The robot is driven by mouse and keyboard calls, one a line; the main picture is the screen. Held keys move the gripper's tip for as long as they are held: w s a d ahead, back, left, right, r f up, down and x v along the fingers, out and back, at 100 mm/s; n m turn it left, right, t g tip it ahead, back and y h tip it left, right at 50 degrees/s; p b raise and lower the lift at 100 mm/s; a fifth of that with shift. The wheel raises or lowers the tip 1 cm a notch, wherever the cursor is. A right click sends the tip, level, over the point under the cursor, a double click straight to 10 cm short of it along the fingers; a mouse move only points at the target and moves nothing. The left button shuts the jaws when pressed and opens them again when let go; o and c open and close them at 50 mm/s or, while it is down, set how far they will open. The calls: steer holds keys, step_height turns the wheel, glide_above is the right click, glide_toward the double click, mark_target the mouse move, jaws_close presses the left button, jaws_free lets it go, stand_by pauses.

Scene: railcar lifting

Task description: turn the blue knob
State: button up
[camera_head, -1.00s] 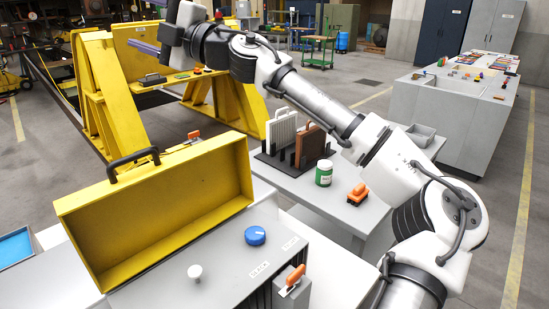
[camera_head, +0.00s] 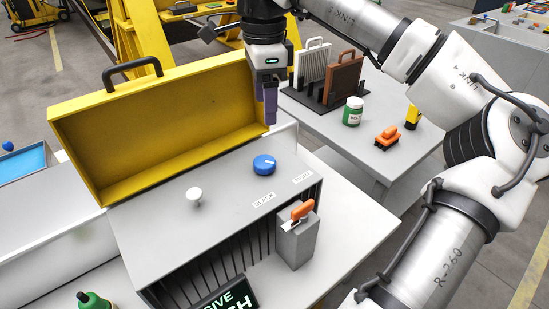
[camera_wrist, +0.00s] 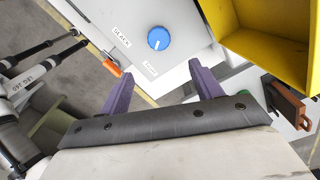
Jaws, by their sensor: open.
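The blue knob (camera_head: 264,165) is round with a white pointer mark. It sits on the grey top of the control box (camera_head: 160,225), near labels that read SLACK and TIGHT. My gripper (camera_head: 268,108) points down above and behind the knob, in front of the yellow lid's right end, apart from the knob. In the wrist view the knob (camera_wrist: 158,38) lies ahead, beyond the fingertips and a little left of the middle between them. The two purple fingers (camera_wrist: 160,84) are spread with nothing between them.
A white knob (camera_head: 194,196) stands left of the blue one. The open yellow lid (camera_head: 165,125) rises behind the box. An orange-handled switch (camera_head: 302,210) is at the front right. A side table holds a green jar (camera_head: 352,112) and an orange item (camera_head: 388,135).

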mark_target(267, 160)
step_height(267, 160, down, 14)
steer(key=shift+r+p, duration=0.25)
steer(key=shift+p, duration=0.8)
steer(key=c, duration=1)
